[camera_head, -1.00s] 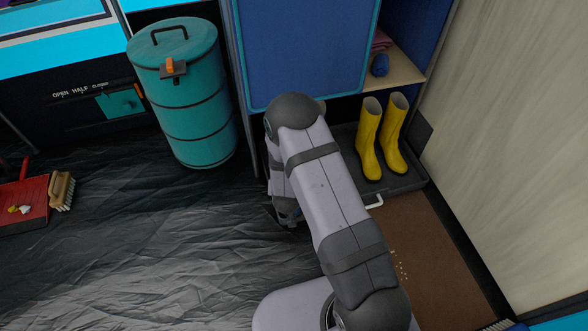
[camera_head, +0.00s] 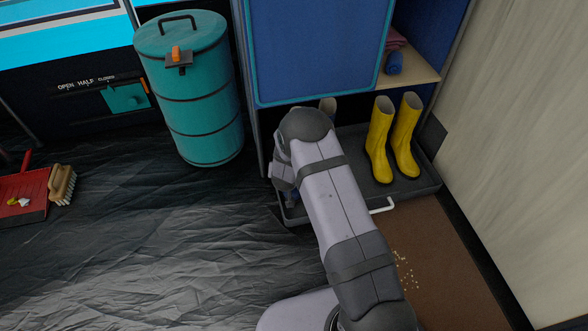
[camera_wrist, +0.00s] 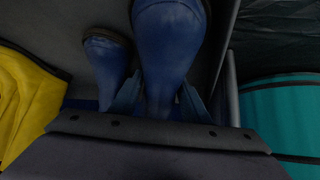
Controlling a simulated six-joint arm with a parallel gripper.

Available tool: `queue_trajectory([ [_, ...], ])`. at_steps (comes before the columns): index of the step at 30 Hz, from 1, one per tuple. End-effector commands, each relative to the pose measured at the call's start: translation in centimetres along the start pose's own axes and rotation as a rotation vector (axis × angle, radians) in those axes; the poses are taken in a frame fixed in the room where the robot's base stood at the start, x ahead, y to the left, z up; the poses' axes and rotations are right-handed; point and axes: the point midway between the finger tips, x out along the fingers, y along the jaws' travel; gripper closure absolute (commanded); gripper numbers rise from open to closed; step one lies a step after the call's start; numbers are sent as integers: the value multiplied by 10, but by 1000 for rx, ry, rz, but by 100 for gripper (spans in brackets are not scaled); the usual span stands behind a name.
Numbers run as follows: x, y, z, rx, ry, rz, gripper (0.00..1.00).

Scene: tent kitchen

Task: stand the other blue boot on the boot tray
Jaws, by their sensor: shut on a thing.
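A blue boot (camera_wrist: 168,45) is between the fingers of my gripper (camera_wrist: 160,100) in the wrist view, and the gripper is shut on it. The other blue boot (camera_wrist: 106,62) stands just left of it there, partly cut off by my gripper. The dark grey boot tray (camera_head: 425,184) lies under the shelf. Whether the held boot touches the tray floor is hidden.
Yellow boots (camera_head: 379,140) stand on the tray's right part. A blue cabinet panel (camera_head: 312,50) and a shelf (camera_head: 415,69) are above the tray. A teal barrel (camera_head: 195,100) stands to the left. A brown mat (camera_head: 440,245) lies in front.

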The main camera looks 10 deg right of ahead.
Motion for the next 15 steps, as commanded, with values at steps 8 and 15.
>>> queue_trajectory([
  [8,18,-5,-1,1,5,0,100],
  [15,17,-5,-1,1,5,0,100],
])
